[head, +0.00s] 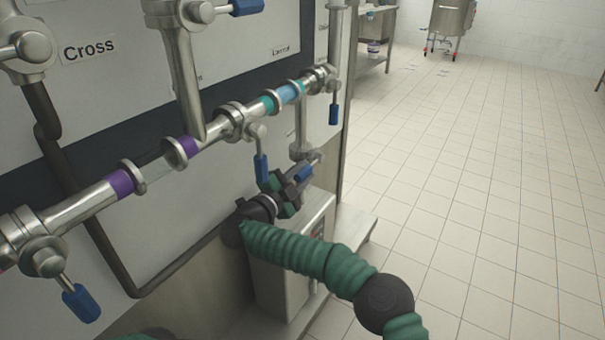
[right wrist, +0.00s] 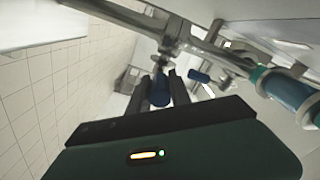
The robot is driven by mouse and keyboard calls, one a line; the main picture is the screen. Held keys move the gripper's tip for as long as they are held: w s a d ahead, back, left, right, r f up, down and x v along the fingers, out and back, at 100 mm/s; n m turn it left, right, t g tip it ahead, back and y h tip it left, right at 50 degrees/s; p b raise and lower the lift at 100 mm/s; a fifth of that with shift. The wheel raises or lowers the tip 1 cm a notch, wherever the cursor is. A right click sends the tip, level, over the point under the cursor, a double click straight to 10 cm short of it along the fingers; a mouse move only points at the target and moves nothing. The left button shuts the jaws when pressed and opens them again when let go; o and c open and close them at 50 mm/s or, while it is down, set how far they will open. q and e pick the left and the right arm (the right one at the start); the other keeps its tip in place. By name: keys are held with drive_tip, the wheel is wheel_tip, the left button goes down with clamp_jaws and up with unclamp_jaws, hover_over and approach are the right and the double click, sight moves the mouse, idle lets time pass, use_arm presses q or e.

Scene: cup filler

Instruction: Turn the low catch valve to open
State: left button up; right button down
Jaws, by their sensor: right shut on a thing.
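The low catch valve (head: 302,150) sits at the foot of a short steel pipe below the main pipe run, near the panel's right edge. Its blue handle (head: 304,172) is at my right gripper (head: 296,182). In the right wrist view, the blue handle (right wrist: 160,92) lies between the two dark fingers of my right gripper (right wrist: 161,90), which is shut on it. The gripper and arm partly hide the valve in the head view. My left gripper is not in view.
Blue-handled valves hang close by, with one handle (head: 261,168) just left of my right gripper and another (head: 334,114) above right. The main pipe (head: 85,205) crosses the panel. A steel box (head: 290,265) stands below my right arm. Tiled floor (head: 480,180) is clear at right.

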drive_tip(key=shift+f+t+h+b, duration=0.4)
drive_tip(key=shift+f+t, duration=0.1)
drive_tip(key=shift+f, duration=0.35)
drive_tip(key=f+t+b, duration=0.1)
drive_tip(key=t+h+b, duration=0.1)
drive_tip(key=f+t+h+b, duration=0.1)
drive_tip(key=shift+w+d+f+b, duration=0.25)
drive_tip(key=shift+w+f+b, duration=0.1)
drive_tip(key=shift+w+b, duration=0.05)
drive_tip(key=c, duration=1.2)
unclamp_jaws()
drive_tip(key=shift+r, duration=0.1)
